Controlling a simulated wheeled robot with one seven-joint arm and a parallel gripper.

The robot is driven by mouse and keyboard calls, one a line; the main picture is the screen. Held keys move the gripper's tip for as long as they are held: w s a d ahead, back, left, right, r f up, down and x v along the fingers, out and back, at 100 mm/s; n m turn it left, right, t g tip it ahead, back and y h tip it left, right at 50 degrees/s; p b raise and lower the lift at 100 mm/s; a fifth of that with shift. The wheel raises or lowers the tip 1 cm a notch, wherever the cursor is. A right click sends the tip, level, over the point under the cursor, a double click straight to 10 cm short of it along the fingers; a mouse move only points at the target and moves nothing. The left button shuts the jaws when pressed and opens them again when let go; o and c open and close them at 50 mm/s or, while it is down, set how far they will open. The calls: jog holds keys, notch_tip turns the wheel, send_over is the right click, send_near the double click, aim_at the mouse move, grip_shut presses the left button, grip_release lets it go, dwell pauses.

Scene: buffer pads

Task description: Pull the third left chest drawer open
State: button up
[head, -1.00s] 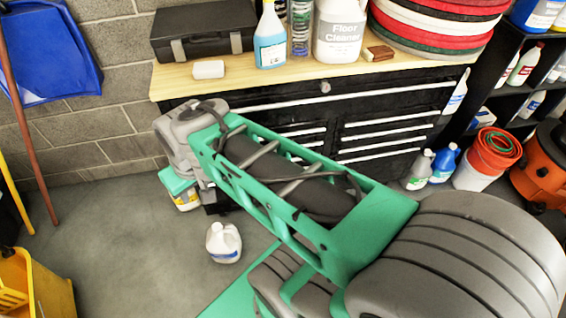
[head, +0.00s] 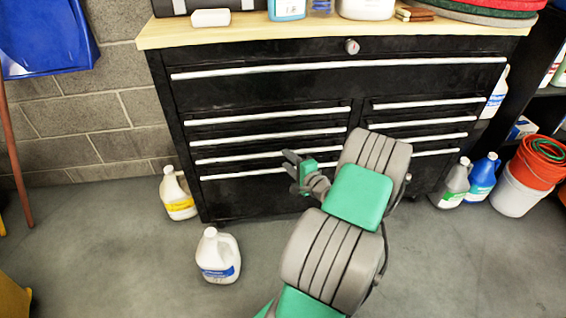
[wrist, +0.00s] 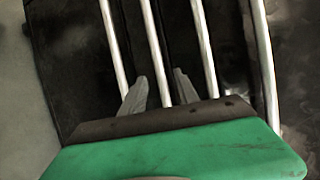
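The black tool chest (head: 240,90) has a wide top drawer and two columns of drawers below, all looking shut. The third left drawer's pale bar handle (head: 235,159) runs across the lower left column; my gripper is near its right part. My gripper (head: 287,160) is open and empty, fingers pointing at the chest front. In the wrist view the handles look like upright bars, and the third one (wrist: 154,40) passes between the two fingertips (wrist: 161,76). I cannot tell whether the fingers touch it or how far off they are.
A white jug with a blue label (head: 217,258) stands on the floor in front of the chest. A yellow-labelled jug (head: 177,197) stands by its left side. Bottles and an orange bucket (head: 535,165) stand at the right. Floor between the front jug and my arm is clear.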

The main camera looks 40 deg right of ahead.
aim_at(281, 155)
jog(key=x, duration=0.3)
jog(key=shift+w+b, duration=0.25)
jog(key=shift+b, duration=0.05)
jog(key=shift+c, duration=0.3)
grip_shut()
dwell(0.9)
